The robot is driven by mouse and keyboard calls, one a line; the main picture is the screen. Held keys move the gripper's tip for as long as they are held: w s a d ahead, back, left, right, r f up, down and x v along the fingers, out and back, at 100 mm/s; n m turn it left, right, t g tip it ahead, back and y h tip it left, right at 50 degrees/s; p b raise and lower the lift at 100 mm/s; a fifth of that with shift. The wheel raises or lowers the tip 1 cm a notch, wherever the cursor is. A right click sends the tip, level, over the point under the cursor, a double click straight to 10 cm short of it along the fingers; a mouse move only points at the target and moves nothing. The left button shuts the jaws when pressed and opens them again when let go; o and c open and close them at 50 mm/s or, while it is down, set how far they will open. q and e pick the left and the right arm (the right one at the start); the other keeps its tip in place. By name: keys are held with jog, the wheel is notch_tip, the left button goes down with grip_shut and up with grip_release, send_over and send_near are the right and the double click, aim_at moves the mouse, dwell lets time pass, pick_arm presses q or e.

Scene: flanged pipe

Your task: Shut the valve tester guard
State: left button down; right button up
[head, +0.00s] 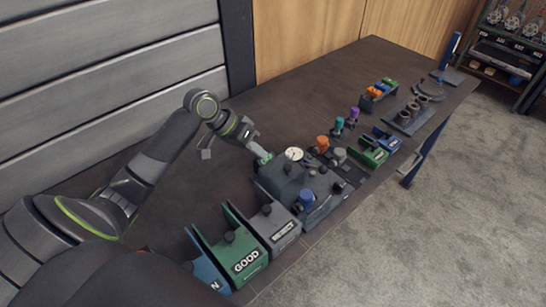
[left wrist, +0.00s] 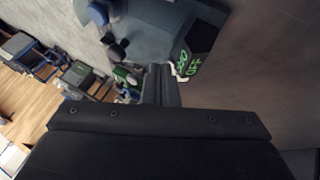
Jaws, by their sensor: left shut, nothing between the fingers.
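The valve tester (head: 318,208) is a dark grey box on the bench, with a white round gauge (head: 294,154) at its back and a blue-capped part (head: 306,197) near its front. I cannot clearly tell the guard apart from the tester's dark raised housing, nor whether it is open. My left gripper (head: 264,158) is shut and empty at the back left of the tester, close to the gauge. In the left wrist view its closed fingers (left wrist: 162,84) point toward the grey-blue tester, beside a dark block with green lettering (left wrist: 196,52). I cannot tell whether they touch. My right gripper is out of view.
A grey bin (head: 284,239), a green bin marked GOOD (head: 246,266) and a blue bin (head: 207,272) stand at the tester's front left. Small coloured parts, green and blue trays (head: 374,158) and a dark rack (head: 413,121) lie to the right. The bench behind is clear.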

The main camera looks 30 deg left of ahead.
aim_at(273, 170)
pick_arm(q)
jog(key=d, duration=0.1)
jog(key=d+p, duration=0.1)
jog(key=d, duration=0.1)
jog(key=shift+w+d+f, duration=0.1)
jog(key=shift+w+f, duration=0.05)
jog(key=shift+f, duration=0.25)
jog(key=shift+d, duration=0.75)
jog(key=shift+f, duration=0.1)
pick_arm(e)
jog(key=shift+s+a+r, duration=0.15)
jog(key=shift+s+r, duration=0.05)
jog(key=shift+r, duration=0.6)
pick_arm(q)
jog(key=shift+p, duration=0.35)
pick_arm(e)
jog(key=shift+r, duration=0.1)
